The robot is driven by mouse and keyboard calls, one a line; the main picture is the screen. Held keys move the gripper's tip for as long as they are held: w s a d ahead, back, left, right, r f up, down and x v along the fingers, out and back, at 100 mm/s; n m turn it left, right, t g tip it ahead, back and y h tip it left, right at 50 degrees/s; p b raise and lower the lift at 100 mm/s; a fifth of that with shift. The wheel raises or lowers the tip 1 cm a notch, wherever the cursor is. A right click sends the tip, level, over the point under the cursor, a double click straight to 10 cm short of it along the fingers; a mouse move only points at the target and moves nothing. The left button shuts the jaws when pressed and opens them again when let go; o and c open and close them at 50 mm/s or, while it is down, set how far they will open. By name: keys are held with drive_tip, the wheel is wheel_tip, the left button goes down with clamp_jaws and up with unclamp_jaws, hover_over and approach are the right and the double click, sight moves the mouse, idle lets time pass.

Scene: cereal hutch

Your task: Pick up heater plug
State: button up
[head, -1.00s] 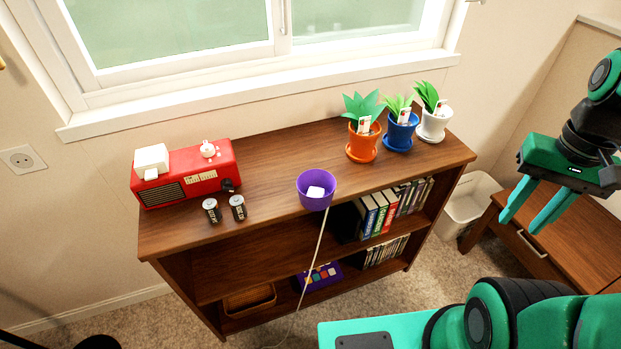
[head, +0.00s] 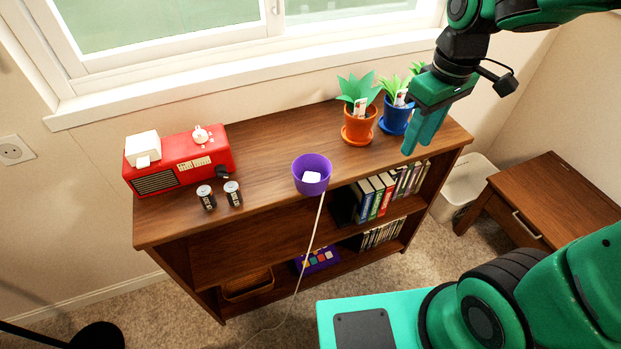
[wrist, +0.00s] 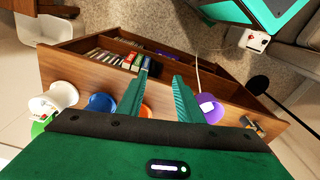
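A white plug-like block (head: 312,178) sits inside a purple cup (head: 311,189) at the front edge of the shelf top. My gripper (head: 418,143) is to the right of the cup and above the shelf's right part. In the wrist view my gripper (wrist: 163,74) has its fingers apart with nothing between them.
A red radio-like box (head: 183,160) and two batteries (head: 219,194) stand to the left. The shelf top around the cup is clear.

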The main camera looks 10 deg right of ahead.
drive_tip(key=w+a+f+n, duration=0.1)
drive_tip(key=w+a+n, duration=0.3)
drive_tip(key=a, duration=0.6)
drive_tip(key=n+y, duration=0.1)
drive_tip(key=n, duration=0.3)
approach(312, 177)
drive_tip(key=shift+a+f+n, duration=0.25)
drive_tip(key=shift+f+n, duration=0.15)
drive_tip(key=shift+f, duration=0.8)
drive_tip(key=shift+w+a+f, duration=0.15)
drive_tip(key=shift+f, duration=1.4)
drive_tip(key=shift+w+a+f, duration=0.1)
drive_tip(key=shift+a+f, duration=0.05)
drive_tip(key=shift+f, duration=1.35)
drive_tip(key=c, duration=0.7)
drive_tip(key=shift+r, duration=0.1)
